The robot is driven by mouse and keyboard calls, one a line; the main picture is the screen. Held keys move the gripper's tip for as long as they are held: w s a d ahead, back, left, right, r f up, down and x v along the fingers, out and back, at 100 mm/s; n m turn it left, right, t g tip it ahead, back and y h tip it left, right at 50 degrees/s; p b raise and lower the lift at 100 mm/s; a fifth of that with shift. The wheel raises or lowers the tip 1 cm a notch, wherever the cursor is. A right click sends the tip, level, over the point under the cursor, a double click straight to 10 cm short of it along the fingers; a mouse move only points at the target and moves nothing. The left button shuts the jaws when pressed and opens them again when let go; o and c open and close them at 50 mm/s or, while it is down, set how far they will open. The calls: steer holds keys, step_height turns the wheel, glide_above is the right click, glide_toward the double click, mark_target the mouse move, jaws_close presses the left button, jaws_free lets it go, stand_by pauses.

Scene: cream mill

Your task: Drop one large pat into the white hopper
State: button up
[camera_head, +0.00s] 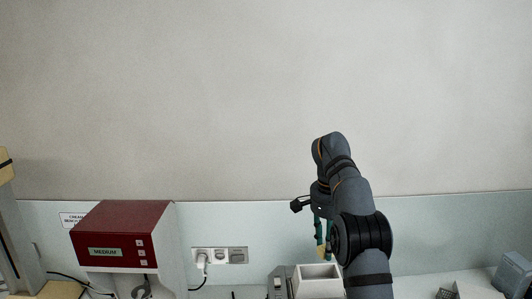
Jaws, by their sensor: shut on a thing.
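My gripper (323,246) points down with green fingers, partly hidden by my own arm on the right. It is shut on a small pale-yellow pat (321,253) at its fingertips. The pat's full size and shape are hard to tell. The white hopper (317,268) is an open square box at the bottom edge of the view. The gripper and pat appear above or behind its far rim, and I cannot tell whether the pat is over the opening.
A dark red machine with a green MEDIUM label (105,252) stands at the left. Wall sockets (220,256) with a plugged cable are between it and the hopper. A dark mesh item (447,294) and a grey-blue box (513,272) are at the right. The wall above is clear.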

steer(key=shift+f, duration=2.45)
steer(key=o, duration=1.2)
steer(key=shift+r, duration=0.1)
steer(key=shift+s+a+r, duration=0.1)
steer(key=shift+s+r, duration=0.05)
steer(key=shift+r, duration=1.05)
steer(key=shift+s+a+r, duration=0.1)
steer(key=shift+a+r, duration=0.05)
steer(key=shift+r, duration=1.1)
steer(key=shift+s+a+r, duration=0.1)
steer(key=shift+s+r, duration=0.05)
steer(key=shift+r, duration=1.05)
steer(key=shift+f, duration=0.1)
